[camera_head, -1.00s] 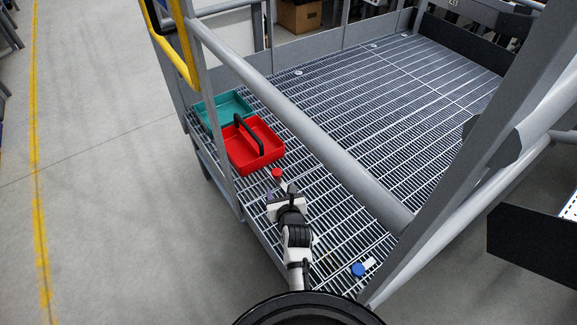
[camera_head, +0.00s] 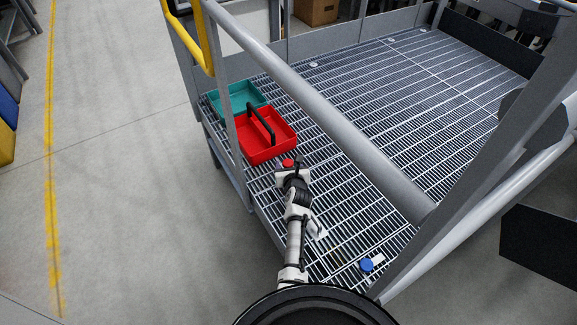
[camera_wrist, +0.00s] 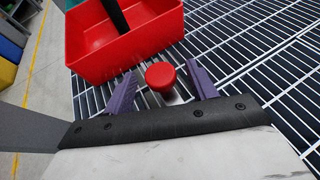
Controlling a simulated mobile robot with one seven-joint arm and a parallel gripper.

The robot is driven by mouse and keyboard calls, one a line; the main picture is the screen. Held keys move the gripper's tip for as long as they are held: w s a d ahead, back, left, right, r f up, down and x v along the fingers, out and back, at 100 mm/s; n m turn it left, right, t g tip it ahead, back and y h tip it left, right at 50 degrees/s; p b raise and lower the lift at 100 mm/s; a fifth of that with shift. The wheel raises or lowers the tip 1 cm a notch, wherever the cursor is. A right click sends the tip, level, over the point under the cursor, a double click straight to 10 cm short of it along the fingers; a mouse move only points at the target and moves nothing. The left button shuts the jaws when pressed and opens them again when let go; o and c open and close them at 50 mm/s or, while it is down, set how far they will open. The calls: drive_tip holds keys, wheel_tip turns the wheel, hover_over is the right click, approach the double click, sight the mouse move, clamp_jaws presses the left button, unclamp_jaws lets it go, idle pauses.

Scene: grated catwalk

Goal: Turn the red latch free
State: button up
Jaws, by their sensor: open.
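The red latch shows as a round red knob (camera_wrist: 160,76) in the wrist view, close to the grating. It also shows in the head view (camera_head: 288,162), just beyond the end of my arm. My gripper (camera_wrist: 161,86) is open, with one purple finger to the left of the knob and one to the right. There are visible gaps between the knob and both fingers. In the head view my gripper (camera_head: 289,168) is partly hidden by my own wrist. The part beneath the knob is mostly hidden.
A red tray with a black handle (camera_head: 281,141) sits just beyond the knob, with a teal tray (camera_head: 236,97) behind it. A grey rail (camera_head: 330,125) crosses above the grating. A blue knob on a pale plate (camera_head: 367,265) is at lower right. The grating (camera_head: 400,110) is clear at right.

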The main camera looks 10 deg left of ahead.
drive_tip(key=shift+w+a, duration=0.1)
drive_tip(key=shift+w, duration=0.15)
clamp_jaws()
drive_tip(key=shift+f, duration=0.1)
